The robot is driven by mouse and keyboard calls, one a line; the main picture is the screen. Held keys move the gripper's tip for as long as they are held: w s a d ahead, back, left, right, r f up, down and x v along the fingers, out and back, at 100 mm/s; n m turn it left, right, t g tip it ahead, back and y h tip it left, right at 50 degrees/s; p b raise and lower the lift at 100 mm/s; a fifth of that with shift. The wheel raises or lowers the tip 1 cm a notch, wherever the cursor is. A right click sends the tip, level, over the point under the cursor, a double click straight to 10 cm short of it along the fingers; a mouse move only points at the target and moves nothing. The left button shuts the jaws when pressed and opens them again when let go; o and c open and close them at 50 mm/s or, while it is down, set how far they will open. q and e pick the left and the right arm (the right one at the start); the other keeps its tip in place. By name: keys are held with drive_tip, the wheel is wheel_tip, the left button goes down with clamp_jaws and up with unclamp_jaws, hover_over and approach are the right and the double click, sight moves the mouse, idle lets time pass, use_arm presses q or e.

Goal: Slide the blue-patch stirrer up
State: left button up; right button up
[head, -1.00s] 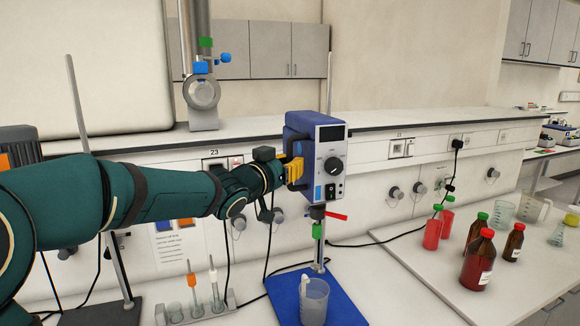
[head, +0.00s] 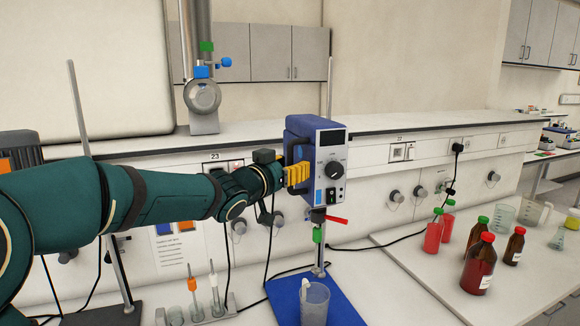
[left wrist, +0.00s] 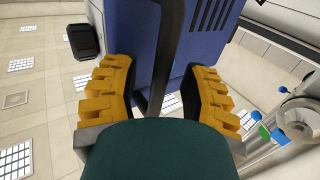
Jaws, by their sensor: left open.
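The blue-patch stirrer (head: 302,138) is a blue motor box with a grey front, a dark display, a knob and a light blue patch. It is upright on a rod stand with a blue base (head: 346,299). My left gripper (head: 299,174) is at the left side of the box, its yellow fingers pointing right. In the left wrist view, the open fingers (left wrist: 163,95) stand apart on either side of a black bar (left wrist: 168,58) in front of the blue housing (left wrist: 200,48). Contact cannot be told. My right gripper is out of view.
A clear beaker (head: 315,302) stands on the blue base below the stirrer. Another stirrer with an orange patch (head: 5,162) is partly visible at far left. A rack of small tools (head: 205,318) is at the front. Red and brown bottles (head: 478,263) stand on the right bench.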

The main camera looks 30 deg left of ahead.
use_arm(q)
drive_tip(key=s+a, duration=0.1)
drive_tip(key=s, duration=1.1)
drive_tip(key=shift+a, duration=0.2)
